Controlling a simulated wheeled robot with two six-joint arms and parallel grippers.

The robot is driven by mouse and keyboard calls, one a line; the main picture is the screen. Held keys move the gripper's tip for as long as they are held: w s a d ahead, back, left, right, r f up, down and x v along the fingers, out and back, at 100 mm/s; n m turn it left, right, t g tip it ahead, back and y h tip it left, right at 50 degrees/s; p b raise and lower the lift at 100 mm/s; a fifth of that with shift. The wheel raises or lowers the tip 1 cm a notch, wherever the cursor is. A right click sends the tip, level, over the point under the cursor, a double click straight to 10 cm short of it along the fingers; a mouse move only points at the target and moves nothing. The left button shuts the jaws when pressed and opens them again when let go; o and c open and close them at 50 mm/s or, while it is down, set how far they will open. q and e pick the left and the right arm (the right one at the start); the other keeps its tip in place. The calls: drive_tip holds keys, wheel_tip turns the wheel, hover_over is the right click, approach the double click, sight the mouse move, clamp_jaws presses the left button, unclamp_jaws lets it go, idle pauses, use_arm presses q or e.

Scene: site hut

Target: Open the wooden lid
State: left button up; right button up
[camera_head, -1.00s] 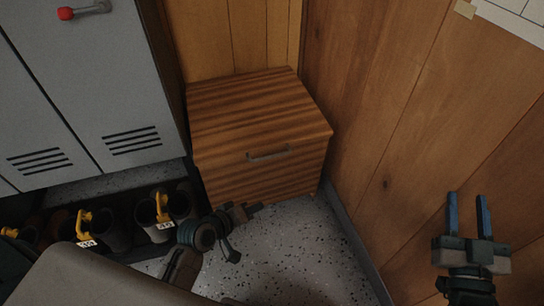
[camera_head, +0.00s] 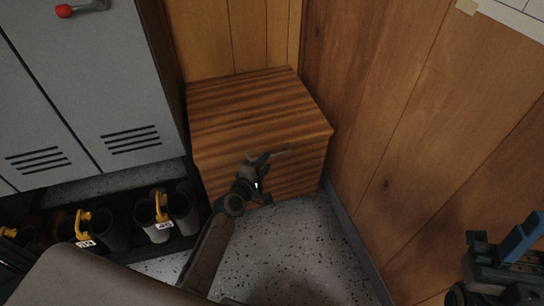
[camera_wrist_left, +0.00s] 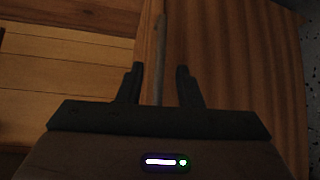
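The wooden lid (camera_head: 245,100) is the striped brown top of a wooden box (camera_head: 225,180) in the corner, and it lies closed. A thin grey handle (camera_head: 284,152) is on the box's front near the lid's front edge, partly hidden by my left gripper (camera_head: 262,163). In the left wrist view, my left gripper (camera_wrist_left: 158,80) has its two fingers apart, with the handle (camera_wrist_left: 160,55) between them and a gap on each side. My right gripper (camera_head: 515,248) is at the right edge, partly cut off, away from the box; its finger gap is unclear.
A grey locker (camera_head: 90,90) stands to the left of the box. A black rack (camera_head: 125,252) with several dark boots with yellow tags is below it. A wooden wall (camera_head: 400,130) closes off the right side. Speckled floor (camera_head: 300,245) is free in front of the box.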

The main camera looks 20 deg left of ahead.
sight(272, 156)
use_arm(q)
drive_tip(key=x, duration=0.5)
drive_tip(key=shift+b, duration=0.4)
clamp_jaws()
